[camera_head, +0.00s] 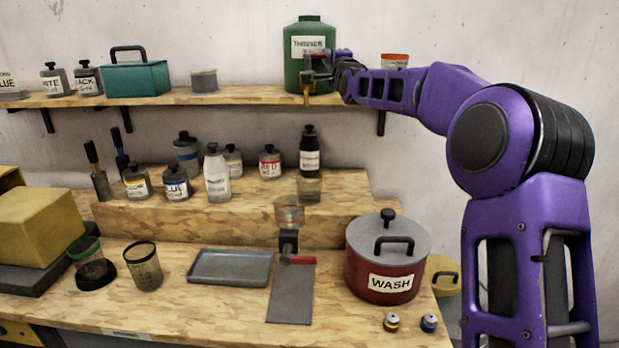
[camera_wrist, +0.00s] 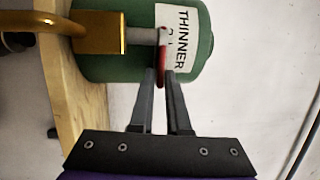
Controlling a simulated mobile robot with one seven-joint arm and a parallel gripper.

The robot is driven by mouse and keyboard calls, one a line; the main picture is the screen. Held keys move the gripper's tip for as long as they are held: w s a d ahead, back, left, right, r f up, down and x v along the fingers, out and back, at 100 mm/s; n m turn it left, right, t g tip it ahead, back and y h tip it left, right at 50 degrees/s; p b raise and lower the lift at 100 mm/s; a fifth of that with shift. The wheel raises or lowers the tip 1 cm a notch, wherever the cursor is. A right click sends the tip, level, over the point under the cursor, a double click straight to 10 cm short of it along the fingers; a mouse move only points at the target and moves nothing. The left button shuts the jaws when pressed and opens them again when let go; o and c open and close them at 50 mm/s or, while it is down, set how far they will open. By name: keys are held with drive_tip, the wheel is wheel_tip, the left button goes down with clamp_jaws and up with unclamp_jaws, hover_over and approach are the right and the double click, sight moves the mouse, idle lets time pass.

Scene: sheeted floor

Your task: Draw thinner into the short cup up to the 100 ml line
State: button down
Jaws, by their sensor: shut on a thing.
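The green thinner jug (camera_head: 310,35) stands on the upper shelf, with a brass tap (camera_head: 306,88) on its front. In the wrist view the jug (camera_wrist: 120,65) and the brass tap body (camera_wrist: 100,33) fill the top. My gripper (camera_wrist: 164,72) is shut on the tap's red lever (camera_wrist: 162,50), and in the head view my gripper (camera_head: 325,72) hides part of the jug. A small clear cup (camera_head: 309,188) stands on the raised step, roughly below the tap. I cannot read its level or tell whether liquid is running.
A clear cup (camera_head: 289,212) sits above a dark stand (camera_head: 289,241). Two larger cups (camera_head: 144,265) (camera_head: 91,263) stand front left. Several bottles crowd the step. A red wash pot (camera_head: 385,265) is at right. A grey tray (camera_head: 230,267) lies empty mid-bench.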

drive_tip(key=shift+w+d+f+y, duration=0.1)
drive_tip(key=shift+d+f+y, duration=0.1)
drive_tip(key=shift+y, duration=0.2)
drive_tip(key=shift+a+r, duration=0.1)
drive_tip(key=shift+r, duration=0.05)
drive_tip(key=shift+w+n+g+y+p, duration=0.15)
drive_tip(key=shift+n+g+y+p, duration=0.2)
drive_tip(key=shift+n+g+y, duration=0.05)
